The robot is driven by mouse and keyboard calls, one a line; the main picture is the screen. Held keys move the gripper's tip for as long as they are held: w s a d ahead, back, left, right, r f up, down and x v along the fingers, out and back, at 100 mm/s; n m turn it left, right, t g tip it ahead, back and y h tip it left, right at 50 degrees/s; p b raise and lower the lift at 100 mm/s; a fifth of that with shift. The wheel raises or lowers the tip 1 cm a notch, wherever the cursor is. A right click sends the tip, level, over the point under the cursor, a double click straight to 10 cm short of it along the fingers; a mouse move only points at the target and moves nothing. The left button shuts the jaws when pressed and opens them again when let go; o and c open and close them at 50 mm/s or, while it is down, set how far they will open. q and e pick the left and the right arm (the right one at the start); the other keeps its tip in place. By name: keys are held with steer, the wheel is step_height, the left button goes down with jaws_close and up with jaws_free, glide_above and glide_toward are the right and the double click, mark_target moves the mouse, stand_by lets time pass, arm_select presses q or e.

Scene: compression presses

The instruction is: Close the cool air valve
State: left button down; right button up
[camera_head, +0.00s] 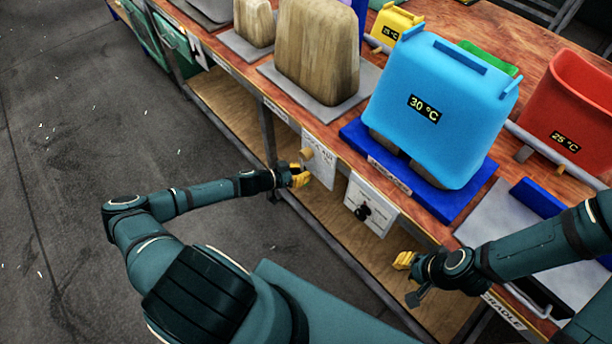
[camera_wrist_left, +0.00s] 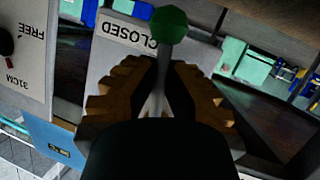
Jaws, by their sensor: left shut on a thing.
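My left gripper (camera_head: 303,177) is at the panel's lower left. In the left wrist view the gripper (camera_wrist_left: 160,90) is shut on the grey stem of the valve lever (camera_wrist_left: 159,75), whose green ball end (camera_wrist_left: 168,23) sticks out past the fingers. The word CLOSED shows upside down on the panel behind the lever. My right gripper (camera_head: 404,262) is in front of the bench, away from the valve; its finger opening is unclear.
A second panel (camera_head: 380,203) with a black knob (camera_head: 362,211) is right of the valve. A blue container (camera_head: 455,80) reading 30 °C stands above on a blue base. A red container (camera_head: 575,105) and wooden blocks (camera_head: 315,55) are on the bench. The floor at left is clear.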

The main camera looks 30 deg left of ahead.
arm_select(q)
steer(key=shift+w+a+f+m+y+b, duration=0.1)
steer(key=shift+w+a+m+y+b, duration=0.15)
steer(key=shift+a+m+y+b, duration=0.35)
steer(key=shift+a, duration=0.1)
steer(key=c, duration=1)
jaws_free()
steer(key=v, duration=1.2)
